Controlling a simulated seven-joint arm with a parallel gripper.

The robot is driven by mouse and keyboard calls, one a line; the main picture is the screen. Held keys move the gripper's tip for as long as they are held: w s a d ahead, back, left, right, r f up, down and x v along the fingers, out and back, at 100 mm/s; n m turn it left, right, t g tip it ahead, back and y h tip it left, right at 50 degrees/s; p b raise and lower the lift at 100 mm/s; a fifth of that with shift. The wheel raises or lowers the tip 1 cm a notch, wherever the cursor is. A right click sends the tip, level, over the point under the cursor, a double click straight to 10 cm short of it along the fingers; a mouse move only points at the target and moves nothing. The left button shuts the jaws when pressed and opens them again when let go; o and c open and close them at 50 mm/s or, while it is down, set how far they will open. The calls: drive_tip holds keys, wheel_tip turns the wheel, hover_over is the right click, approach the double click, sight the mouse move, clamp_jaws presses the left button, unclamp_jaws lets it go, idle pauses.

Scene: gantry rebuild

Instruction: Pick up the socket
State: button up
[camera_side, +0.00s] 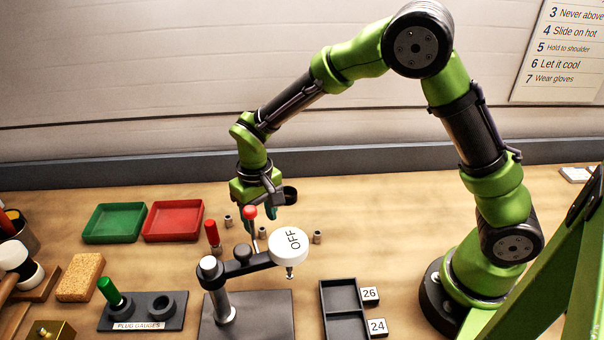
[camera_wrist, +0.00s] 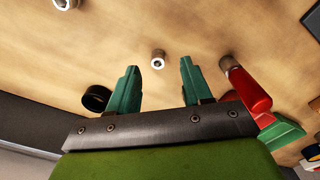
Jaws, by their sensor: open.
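Several small grey metal sockets stand on the wooden bench. In the side view one (camera_side: 228,221) is left of my gripper, another (camera_side: 262,232) is just below it, and one (camera_side: 317,236) is to the right. In the wrist view a socket (camera_wrist: 158,59) appears in line with the gap between the open fingertips (camera_wrist: 158,67), apart from both.
A fixture with a white OFF disc (camera_side: 288,245) and a red handle (camera_side: 212,233) stand in front of my gripper. Green (camera_side: 114,223) and red (camera_side: 173,220) trays lie left. A black tray (camera_side: 345,325) is front right. In the wrist view a red-handled piece (camera_wrist: 250,90) is close right.

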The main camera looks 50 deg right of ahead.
sight(263, 237)
drive_tip(key=shift+w+d+f, duration=0.1)
drive_tip(key=shift+f, duration=0.9)
drive_tip(key=shift+w+d+f, duration=0.1)
drive_tip(key=shift+f, duration=0.85)
clamp_jaws()
